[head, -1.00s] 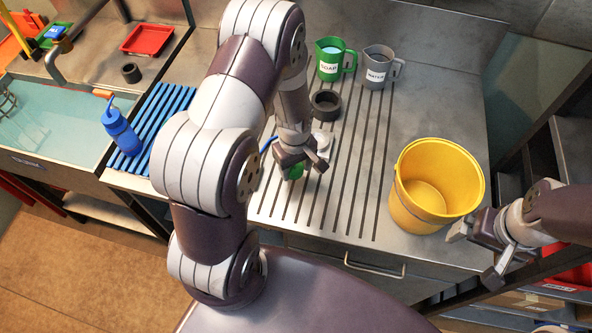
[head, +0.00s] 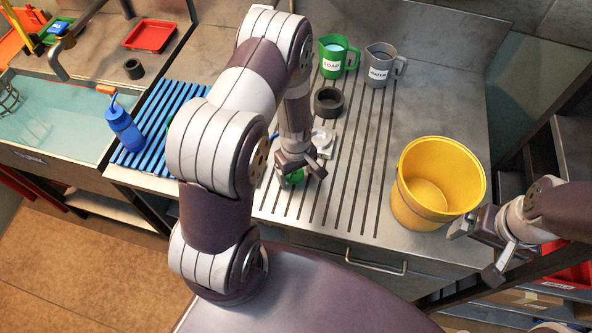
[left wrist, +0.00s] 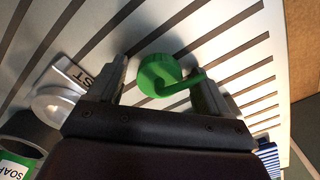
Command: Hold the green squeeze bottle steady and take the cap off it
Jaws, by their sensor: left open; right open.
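The green squeeze bottle (head: 292,178) shows in the head view only as a small green patch under my left gripper (head: 302,172). In the left wrist view its round green top (left wrist: 160,76), with a spout pointing right, lies between the fingers of my left gripper (left wrist: 160,72). That gripper is open, with one finger on either side of the top. The spout end is close to the right finger; I cannot tell whether they touch. The bottle's body is hidden. My right gripper (head: 474,256) is open and empty, at the right, below the yellow bucket.
A yellow bucket (head: 409,195) stands close to my right gripper. A dark ring (head: 328,102), a green jug (head: 331,67) and a grey jug (head: 378,72) stand behind my left gripper. A blue bottle (head: 124,127) stands left. The grooved counter between gripper and bucket is clear.

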